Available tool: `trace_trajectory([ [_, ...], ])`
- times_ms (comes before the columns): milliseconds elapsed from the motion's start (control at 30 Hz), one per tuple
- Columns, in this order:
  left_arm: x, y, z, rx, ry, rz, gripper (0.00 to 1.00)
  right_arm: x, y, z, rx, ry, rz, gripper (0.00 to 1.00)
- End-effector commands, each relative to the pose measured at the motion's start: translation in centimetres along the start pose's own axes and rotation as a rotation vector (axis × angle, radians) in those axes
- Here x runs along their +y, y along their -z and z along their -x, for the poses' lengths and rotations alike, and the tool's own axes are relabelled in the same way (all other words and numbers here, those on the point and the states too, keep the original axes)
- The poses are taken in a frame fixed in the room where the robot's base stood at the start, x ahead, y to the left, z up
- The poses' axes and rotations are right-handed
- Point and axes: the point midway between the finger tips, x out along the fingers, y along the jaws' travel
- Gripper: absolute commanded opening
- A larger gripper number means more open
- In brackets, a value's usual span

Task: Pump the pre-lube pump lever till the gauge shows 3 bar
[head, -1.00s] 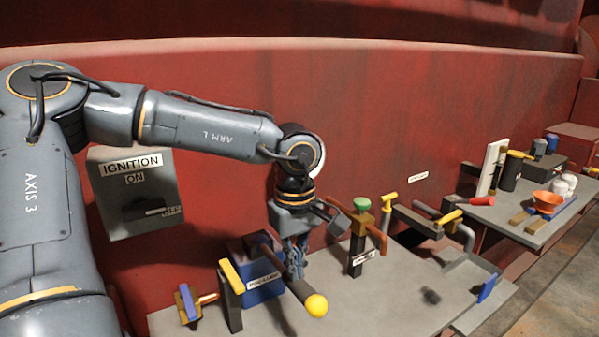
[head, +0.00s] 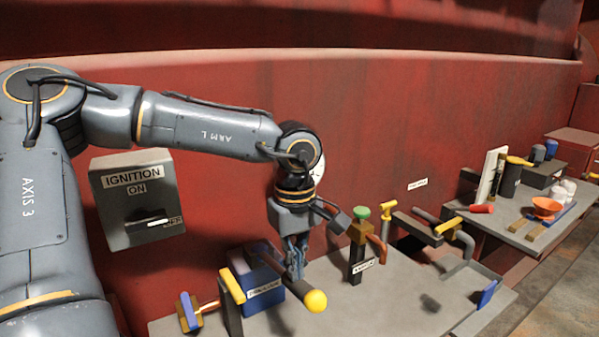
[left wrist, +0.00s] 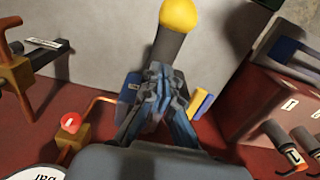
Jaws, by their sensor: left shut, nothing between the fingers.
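The pre-lube pump is a blue block (head: 264,298) with a partly readable label, on the grey bench. Its dark lever ends in a yellow knob (head: 315,301), which also shows at the top of the left wrist view (left wrist: 179,14). My left gripper (head: 296,272) points down right beside the lever, fingers shut and empty. In the left wrist view the fingers (left wrist: 160,85) overlap the lever shaft; I cannot tell whether they touch it. A white gauge face marked "bar" (left wrist: 38,177) is cut off at the bottom left; its needle is hidden. My right gripper is not in view.
An ignition switch box (head: 137,198) hangs on the red wall. A brass valve with a green knob (head: 361,214) stands close right of my gripper.

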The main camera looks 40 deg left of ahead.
Motion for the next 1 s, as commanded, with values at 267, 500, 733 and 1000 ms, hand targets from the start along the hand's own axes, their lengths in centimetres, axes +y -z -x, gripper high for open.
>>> trace_trajectory([
  [267, 0.0, 0.0, 2.6, 0.000, -0.001, -0.001, 0.00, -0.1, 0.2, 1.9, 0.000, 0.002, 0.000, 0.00],
  [500, 0.0, -0.1, 4.5, 0.000, -0.001, -0.001, 0.00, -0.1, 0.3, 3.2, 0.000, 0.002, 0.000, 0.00],
  [733, 0.0, 0.0, 6.4, 0.000, 0.000, 0.000, 0.00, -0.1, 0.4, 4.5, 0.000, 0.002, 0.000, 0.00],
  [1000, 0.0, 0.0, 8.5, 0.000, -0.001, 0.000, 0.00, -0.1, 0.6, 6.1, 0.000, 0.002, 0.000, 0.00],
])
